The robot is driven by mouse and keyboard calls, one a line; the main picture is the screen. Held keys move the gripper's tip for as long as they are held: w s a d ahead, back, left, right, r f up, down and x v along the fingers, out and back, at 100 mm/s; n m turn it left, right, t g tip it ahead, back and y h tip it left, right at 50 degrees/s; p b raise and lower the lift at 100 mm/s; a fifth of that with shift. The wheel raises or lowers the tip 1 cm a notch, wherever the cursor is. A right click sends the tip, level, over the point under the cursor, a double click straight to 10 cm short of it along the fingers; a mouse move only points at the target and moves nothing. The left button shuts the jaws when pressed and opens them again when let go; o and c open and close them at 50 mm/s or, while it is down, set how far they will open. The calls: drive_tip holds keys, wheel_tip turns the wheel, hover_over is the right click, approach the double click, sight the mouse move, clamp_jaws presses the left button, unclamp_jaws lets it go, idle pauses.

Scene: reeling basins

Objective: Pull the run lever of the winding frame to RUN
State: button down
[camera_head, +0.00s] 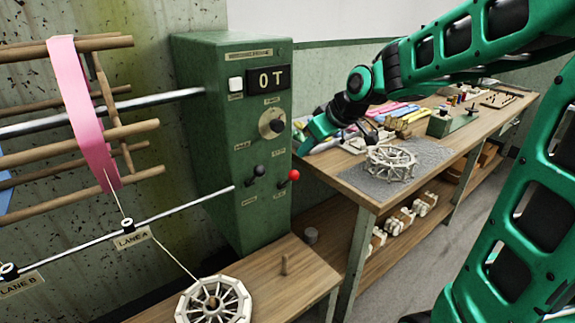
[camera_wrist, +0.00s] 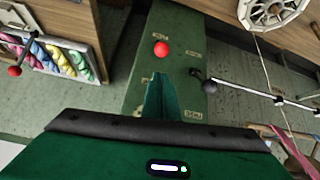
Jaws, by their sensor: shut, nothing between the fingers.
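The winding frame's green control box (camera_head: 215,130) stands left of centre in the head view. Two levers stick out of it: a black-knobbed lever (camera_head: 259,170) and a red-knobbed lever (camera_head: 294,175). Their plates are too small to read, so I cannot tell which is the run lever. My gripper (camera_head: 300,148) is shut and empty, just right of the box and above the red knob. In the wrist view the shut fingers (camera_wrist: 158,78) point towards the box, with the red knob (camera_wrist: 161,48) ahead and the black knob (camera_wrist: 210,86) to the right, both apart from the fingers.
A wooden reel with a pink skein (camera_head: 80,105) is at left. A spoked wheel (camera_head: 213,301) rests on the lower bench. A workbench (camera_head: 375,195) with another wheel (camera_head: 390,161) stands right.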

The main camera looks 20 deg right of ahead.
drive_tip(key=shift+f, duration=0.15)
hover_over(288, 181)
drive_tip(key=shift+s+d+f, duration=0.1)
drive_tip(key=shift+s+f, duration=0.05)
drive_tip(key=shift+f, duration=1.1)
drive_tip(key=shift+s+d+f, duration=0.15)
drive_tip(key=shift+f, duration=1.15)
drive_tip(key=shift+s+d+f, duration=0.1)
drive_tip(key=shift+s+f, duration=0.05)
drive_tip(key=shift+f, duration=1.1)
